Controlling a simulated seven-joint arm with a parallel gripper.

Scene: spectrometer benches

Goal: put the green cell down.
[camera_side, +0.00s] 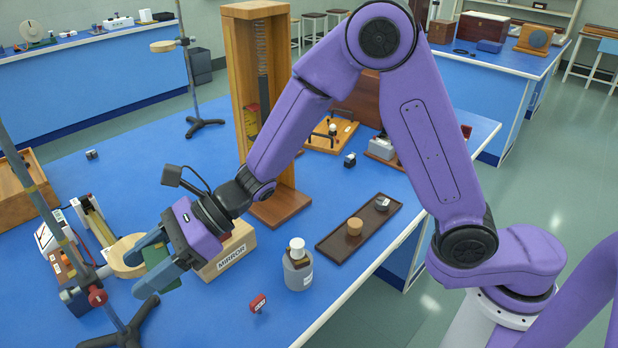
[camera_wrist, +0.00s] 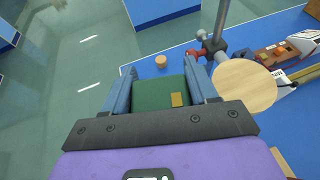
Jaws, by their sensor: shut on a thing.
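The green cell (camera_side: 158,268) is between the fingers of my gripper (camera_side: 152,265), held up over the bench. In the wrist view the green cell (camera_wrist: 158,93) fills the space between the two blue fingers of my gripper (camera_wrist: 160,92); a small gold patch shows on its face. In the side view the fingers hide part of the cell. A round wooden plate (camera_side: 124,252) on a stand is just beyond the fingers in the side view, partly covered by them. In the wrist view this plate (camera_wrist: 244,88) lies to the right of the cell, apart from it.
The stand's rod (camera_side: 45,190) and red knob (camera_side: 97,297) are close to my gripper. A MIRROR box (camera_side: 232,255), a bottle (camera_side: 297,270), a red tag (camera_side: 258,303) and a dark tray (camera_side: 335,245) stand to the right.

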